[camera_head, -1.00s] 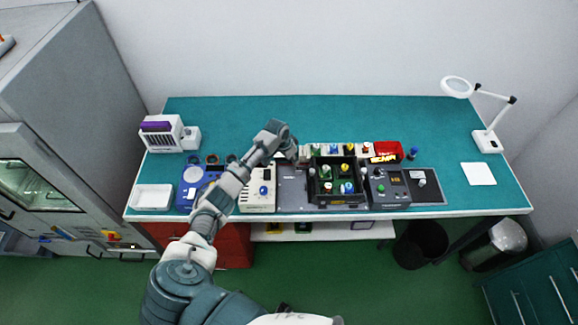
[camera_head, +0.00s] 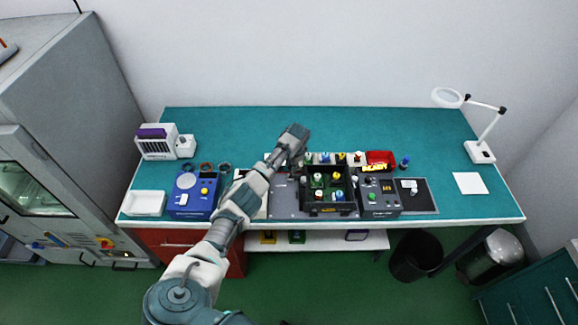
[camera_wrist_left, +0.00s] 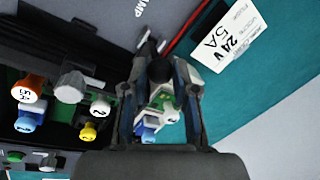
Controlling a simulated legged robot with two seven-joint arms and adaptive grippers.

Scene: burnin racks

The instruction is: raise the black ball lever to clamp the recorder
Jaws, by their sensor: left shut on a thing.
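My left gripper (camera_head: 283,163) reaches down at the back of the dark grey plate (camera_head: 285,203), left of the black rack. In the wrist view its fingers (camera_wrist_left: 158,68) are closed around a small dark rounded part, which looks like the black ball lever (camera_wrist_left: 160,70); its shaft is mostly hidden. Dark plate with lettering ending in "MP" lies beyond the fingertips. My right gripper is not in view.
The black rack (camera_head: 330,209) holds several colour-capped pieces. A dark grey device (camera_head: 380,208) stands right of it, a red tray (camera_head: 381,157) behind. A blue device (camera_head: 190,205) and white tray (camera_head: 143,204) are at left. The back of the teal table (camera_head: 230,125) is clear.

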